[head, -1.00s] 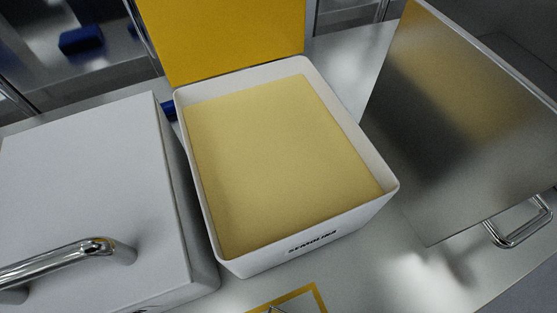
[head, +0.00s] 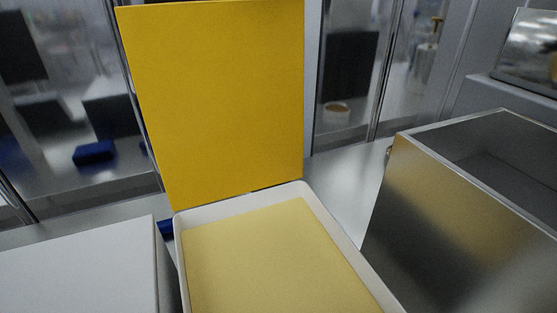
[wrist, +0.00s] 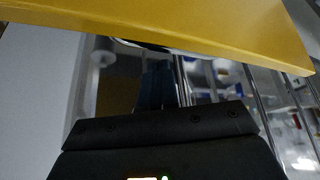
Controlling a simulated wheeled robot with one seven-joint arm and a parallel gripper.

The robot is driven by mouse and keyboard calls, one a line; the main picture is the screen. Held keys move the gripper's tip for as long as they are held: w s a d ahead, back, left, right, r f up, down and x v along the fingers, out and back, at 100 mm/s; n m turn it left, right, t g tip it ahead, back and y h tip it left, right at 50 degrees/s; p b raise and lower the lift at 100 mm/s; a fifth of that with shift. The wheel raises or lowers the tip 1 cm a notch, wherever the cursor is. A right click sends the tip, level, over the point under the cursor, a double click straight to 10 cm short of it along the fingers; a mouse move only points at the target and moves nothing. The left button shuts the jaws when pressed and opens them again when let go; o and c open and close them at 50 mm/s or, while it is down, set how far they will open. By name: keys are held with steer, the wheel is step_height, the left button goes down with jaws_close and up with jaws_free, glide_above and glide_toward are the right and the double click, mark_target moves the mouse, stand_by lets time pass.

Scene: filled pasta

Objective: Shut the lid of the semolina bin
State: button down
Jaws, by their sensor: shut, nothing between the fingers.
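The semolina bin (head: 178,262) is a white box filled with pale yellow semolina (head: 270,260). Its yellow lid (head: 225,100) stands open, upright along the bin's back edge, in the head view. A broad yellow panel, which looks like the lid, crosses the top of the wrist view (wrist: 180,25). My gripper (wrist: 158,75) shows only in the wrist view, its dark fingers together and empty below the yellow edge. I cannot tell whether the fingers touch it.
A white box (head: 80,270) stands close on the bin's left. An open steel container (head: 450,210) stands on its right, with a strip of bare counter (head: 345,190) between. Glass panels and metal posts are behind the lid. A blue object (head: 95,152) lies beyond the glass.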

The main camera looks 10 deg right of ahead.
mark_target(230, 55)
step_height(230, 55, down, 4)
steer(key=shift+f+b, duration=0.1)
steer(key=shift+b, duration=0.65)
steer(key=shift+s, duration=0.1)
steer(key=shift+s+d+f+b, duration=0.1)
steer(key=shift+s+d, duration=0.3)
steer(key=shift+s, duration=0.85)
steer(key=shift+s+d+r+b, duration=0.1)
steer(key=shift+s+d, duration=0.25)
steer(key=shift+s, duration=0.9)
steer(key=shift+s+d+f+b, duration=0.1)
steer(key=shift+s+d, duration=0.3)
steer(key=shift+s, duration=0.85)
steer(key=shift+s+d, duration=1.3)
steer(key=shift+s, duration=3.35)
step_height(230, 55, up, 8)
steer(key=p, duration=0.8)
